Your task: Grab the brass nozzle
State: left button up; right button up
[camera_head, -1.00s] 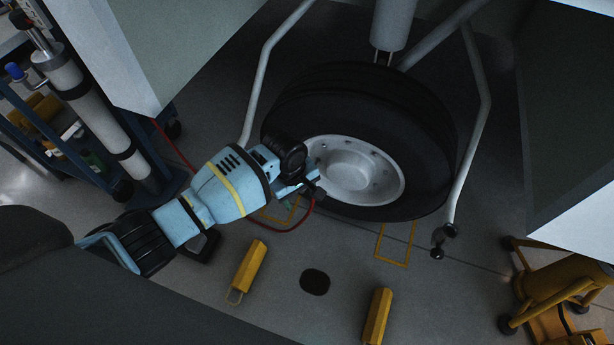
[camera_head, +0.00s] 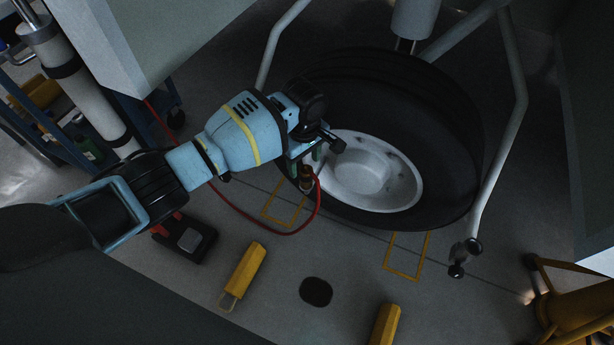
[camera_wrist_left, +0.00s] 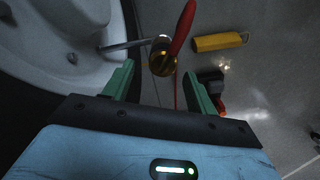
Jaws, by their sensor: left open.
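The brass nozzle (camera_head: 306,182) hangs beside the lower left side of the wheel hub, with a red hose (camera_head: 318,200) at it. My right gripper is not in view.
The large tyre (camera_head: 450,130) and its pale hub (camera_head: 375,170) stand close to the gripper's right. Landing gear struts (camera_head: 497,170) flank it. Yellow chocks (camera_head: 243,270) and a black box with red parts (camera_head: 185,240) lie on the floor. A cart (camera_head: 60,130) stands at left.

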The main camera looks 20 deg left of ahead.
aim_at(306, 170)
pick_arm(q)
jog(key=f+b, duration=0.2)
jog(key=f, duration=0.1)
jog(key=f+b, duration=0.1)
jog(key=shift+s+d+f, duration=0.3)
jog(key=shift+d+f, duration=0.05)
jog(key=shift+f, duration=0.25)
jog(key=shift+r, duration=0.15)
jog(key=shift+c, duration=0.6)
jog(key=c, duration=0.5)
grip_shut()
jog(key=shift+r, duration=0.1)
